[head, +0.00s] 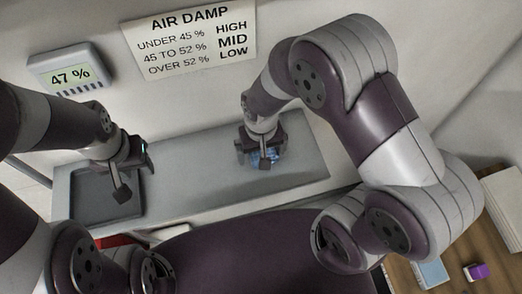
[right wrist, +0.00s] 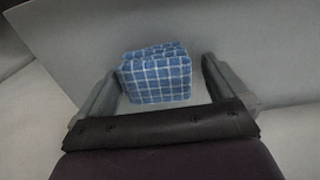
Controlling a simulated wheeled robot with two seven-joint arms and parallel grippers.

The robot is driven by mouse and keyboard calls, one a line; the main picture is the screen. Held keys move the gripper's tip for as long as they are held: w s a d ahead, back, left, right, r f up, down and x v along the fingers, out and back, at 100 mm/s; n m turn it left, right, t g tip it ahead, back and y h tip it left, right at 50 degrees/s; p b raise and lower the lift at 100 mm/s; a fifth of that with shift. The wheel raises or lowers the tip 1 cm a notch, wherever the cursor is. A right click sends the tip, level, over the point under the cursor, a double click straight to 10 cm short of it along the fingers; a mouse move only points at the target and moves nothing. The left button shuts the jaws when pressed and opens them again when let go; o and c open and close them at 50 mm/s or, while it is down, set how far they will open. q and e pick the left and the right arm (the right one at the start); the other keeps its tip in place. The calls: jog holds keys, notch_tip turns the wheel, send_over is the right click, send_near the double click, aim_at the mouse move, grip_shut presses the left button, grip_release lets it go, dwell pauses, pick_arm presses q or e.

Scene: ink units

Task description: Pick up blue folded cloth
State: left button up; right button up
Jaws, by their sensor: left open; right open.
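The blue folded cloth (right wrist: 157,78) has a white check pattern and lies on the grey surface, between the two fingers of my right gripper (right wrist: 158,90) in the right wrist view. The fingers are open, with a gap on each side of the cloth. In the head view, my right gripper (head: 262,155) is over the cloth (head: 266,157), hiding most of it; only small blue parts show. My left gripper (head: 122,180) is open and empty above a dark grey tray at the left.
The dark grey tray (head: 88,208) sits at the left end of the grey counter (head: 195,178). A wall display (head: 68,74) reads 47 %. A sign (head: 190,40) lists air damp levels. A purple object (head: 476,271) and a light blue item (head: 431,272) lie on wood at lower right.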

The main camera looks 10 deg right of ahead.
jog(key=shift+w+d+f, duration=0.1)
jog(key=shift+w+d, duration=0.15)
jog(key=shift+d, duration=0.05)
jog(key=c, duration=1)
jog(key=shift+o, duration=0.2)
jog(key=shift+s+a, duration=0.1)
jog(key=shift+a, duration=0.05)
jog(key=shift+r, duration=0.25)
notch_tip(320, 180, up, 3)
jog(key=shift+r+b, duration=0.2)
jog(key=shift+b, duration=0.75)
jog(key=s+d+r, duration=0.5)
jog(key=s+r, duration=0.2)
jog(key=s, duration=0.3)
jog(key=shift+s+d+p, duration=0.2)
jog(key=shift+p, duration=0.1)
